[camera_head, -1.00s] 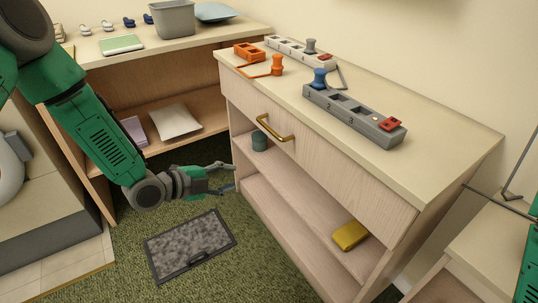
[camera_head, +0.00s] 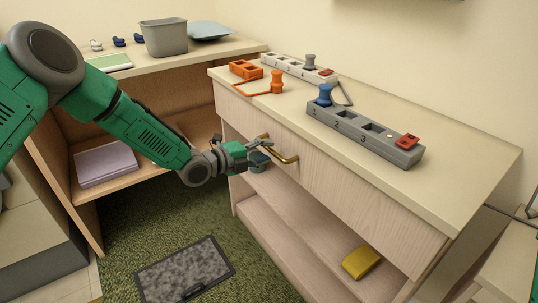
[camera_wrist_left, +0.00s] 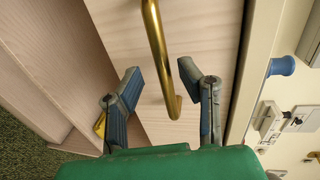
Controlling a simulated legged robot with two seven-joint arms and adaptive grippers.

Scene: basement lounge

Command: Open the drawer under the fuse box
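The drawer (camera_head: 350,190) is a pale wood front below the cabinet top and looks shut. Its curved brass handle (camera_head: 285,158) also shows in the left wrist view (camera_wrist_left: 156,40). The grey fuse box (camera_head: 345,128), with slots, a blue plug and a red part, sits on the cabinet top. My left gripper (camera_head: 264,150) is at the handle's left part in the head view. In the left wrist view its fingers (camera_wrist_left: 161,75) are apart, with the handle showing between them; I cannot tell if they touch it. My right gripper is not in view.
An orange part (camera_head: 245,69) and a second long block (camera_head: 290,66) lie on the cabinet top. Below the drawer are open shelves with a yellow object (camera_head: 361,262). A grey mat (camera_head: 185,270) lies on the green carpet. A shelf with a grey bin (camera_head: 164,38) stands behind.

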